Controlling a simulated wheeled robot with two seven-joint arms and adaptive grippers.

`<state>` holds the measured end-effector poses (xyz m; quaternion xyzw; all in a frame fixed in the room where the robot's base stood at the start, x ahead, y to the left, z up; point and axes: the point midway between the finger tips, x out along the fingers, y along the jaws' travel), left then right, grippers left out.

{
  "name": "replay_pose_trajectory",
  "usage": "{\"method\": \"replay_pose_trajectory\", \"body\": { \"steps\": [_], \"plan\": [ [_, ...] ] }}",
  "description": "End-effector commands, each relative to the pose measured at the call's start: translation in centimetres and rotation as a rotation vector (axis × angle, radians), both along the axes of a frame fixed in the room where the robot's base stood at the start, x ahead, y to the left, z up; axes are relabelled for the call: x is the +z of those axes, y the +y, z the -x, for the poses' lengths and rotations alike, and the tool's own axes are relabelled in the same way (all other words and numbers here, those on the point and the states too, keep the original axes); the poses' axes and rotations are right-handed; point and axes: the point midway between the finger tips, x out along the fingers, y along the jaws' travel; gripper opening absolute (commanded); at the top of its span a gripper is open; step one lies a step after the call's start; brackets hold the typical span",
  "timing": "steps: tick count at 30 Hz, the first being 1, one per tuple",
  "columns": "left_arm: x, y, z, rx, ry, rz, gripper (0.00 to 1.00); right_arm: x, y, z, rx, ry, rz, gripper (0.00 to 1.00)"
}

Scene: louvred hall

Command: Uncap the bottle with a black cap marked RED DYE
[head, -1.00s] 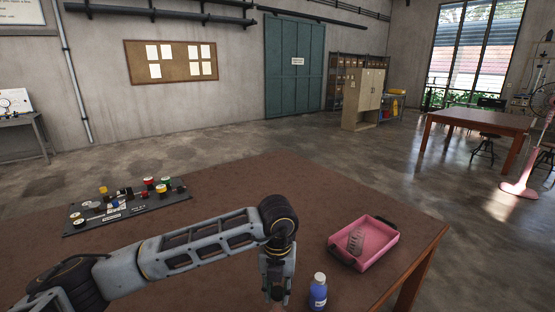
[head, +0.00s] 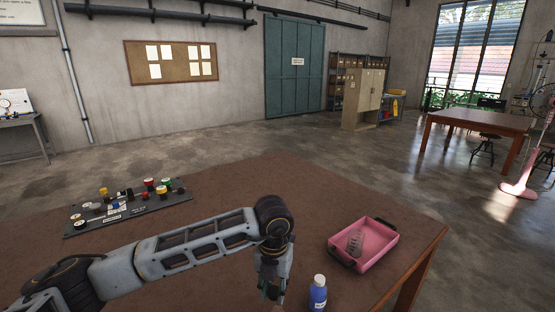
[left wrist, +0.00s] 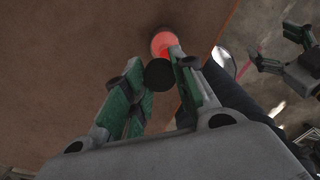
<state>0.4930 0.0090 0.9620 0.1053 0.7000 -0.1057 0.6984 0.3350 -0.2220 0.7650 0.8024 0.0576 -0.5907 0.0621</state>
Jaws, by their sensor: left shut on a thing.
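My left gripper (head: 271,296) reaches down at the near edge of the brown table. In the left wrist view its green-padded fingers (left wrist: 159,78) are shut on a round black cap (left wrist: 159,75). A bright red round shape, the red dye bottle (left wrist: 163,42), shows just beyond the cap; I cannot tell whether cap and bottle still touch. The bottle is mostly hidden in the head view, and no RED DYE marking is readable. My right gripper (left wrist: 274,45) shows at the right of the left wrist view, its fingers apart and empty.
A blue bottle with a white cap (head: 318,293) stands close to the right of my left gripper. A pink tray (head: 385,245) holding a grey ribbed thing is farther right. A dark panel with coloured knobs (head: 150,203) lies at the left. The table's middle is bare.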

Motion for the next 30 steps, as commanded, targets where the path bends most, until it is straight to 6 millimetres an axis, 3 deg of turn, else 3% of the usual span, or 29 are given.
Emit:
{"method": "replay_pose_trajectory", "body": {
  "steps": [17, 30],
  "plan": [
    [1.4, 2.6, -1.2, -0.387, 0.004, 0.003, 0.0, -6.6, 0.2, -1.0, 0.005, 0.03, 0.002, 0.73],
    [2.4, 4.8, -2.1, -0.694, 0.004, 0.006, 0.0, -11.8, 0.3, -0.6, 0.01, 0.054, 0.003, 0.73]
  ]
}}
